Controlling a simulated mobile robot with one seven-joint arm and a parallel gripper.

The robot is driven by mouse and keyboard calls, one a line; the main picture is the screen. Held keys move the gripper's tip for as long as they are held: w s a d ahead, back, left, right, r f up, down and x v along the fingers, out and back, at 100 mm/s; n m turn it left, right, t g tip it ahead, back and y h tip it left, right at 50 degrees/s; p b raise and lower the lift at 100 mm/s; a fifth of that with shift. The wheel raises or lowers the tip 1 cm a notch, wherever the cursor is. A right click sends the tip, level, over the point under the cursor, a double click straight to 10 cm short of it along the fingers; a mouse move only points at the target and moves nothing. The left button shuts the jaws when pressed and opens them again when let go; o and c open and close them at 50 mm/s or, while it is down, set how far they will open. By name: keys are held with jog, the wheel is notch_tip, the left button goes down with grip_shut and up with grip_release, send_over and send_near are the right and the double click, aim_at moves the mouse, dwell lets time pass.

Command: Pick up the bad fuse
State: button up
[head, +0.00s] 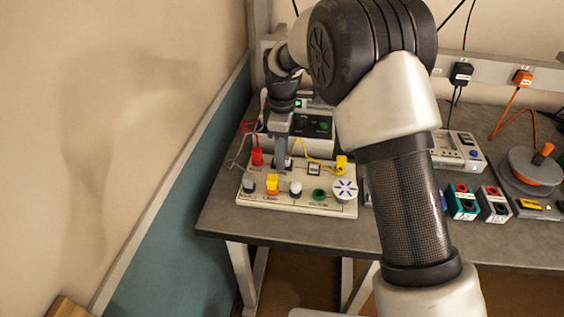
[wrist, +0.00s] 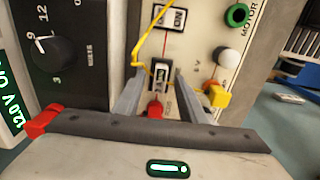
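The fuse (wrist: 161,72) sits upright in its dark holder on the cream circuit board (head: 310,205). It looks small and pale, with dark parts. My gripper (wrist: 160,80) is open, with one finger on either side of the fuse in the wrist view. I cannot tell whether either finger touches it. In the head view my gripper (head: 281,166) points down over the back left of the board and mostly hides the fuse.
A yellow wire (wrist: 137,45) passes close by the fuse and left finger. A red plug (head: 257,157), yellow plug (head: 272,184), white knob (head: 296,188) and switch (wrist: 171,18) stand nearby. A power supply (head: 319,125) stands behind the board.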

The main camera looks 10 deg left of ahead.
jog(key=shift+f, duration=0.15)
grip_shut()
